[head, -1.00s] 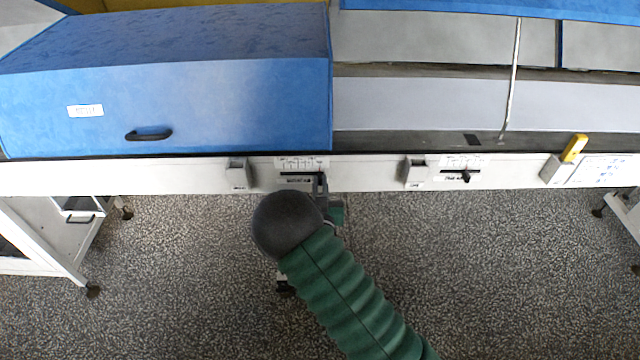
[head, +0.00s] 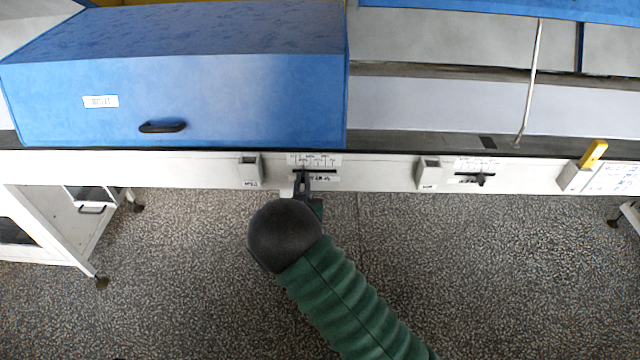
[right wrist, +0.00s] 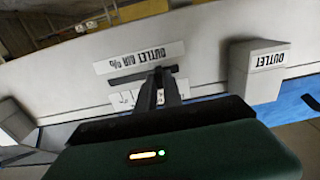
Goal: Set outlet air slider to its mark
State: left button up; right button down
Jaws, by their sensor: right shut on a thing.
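The outlet air slider's slot (head: 325,179) is in the white rail below the blue hood, with a printed scale (head: 315,160) above it. In the right wrist view, the label "OUTLET AIR %" (right wrist: 139,57) appears upside down beside the slot (right wrist: 125,79). My right gripper (head: 302,184) is shut on the slider knob, towards the slot's left end in the head view. Its fingers show in the right wrist view (right wrist: 158,85), covering the knob and part of the scale. The mark cannot be made out. My left gripper is not in view.
A box marked "OUTLET" (right wrist: 262,70) stands out from the rail; it is left of the slider in the head view (head: 250,171). To the right are another box (head: 428,173), a second slider (head: 480,180) and a yellow item (head: 593,153). The floor in front is clear.

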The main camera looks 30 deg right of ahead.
jog(key=shift+w+a, duration=0.1)
jog(key=shift+w, duration=0.05)
jog(key=c, duration=1.7)
grip_release()
jog(key=shift+o, duration=1.1)
jog(key=shift+w+d+f, duration=0.15)
jog(key=shift+d, duration=0.05)
jog(key=shift+s+a, duration=0.15)
jog(key=shift+s, duration=0.15)
jog(key=v, duration=1.1)
jog(key=shift+a, duration=0.2)
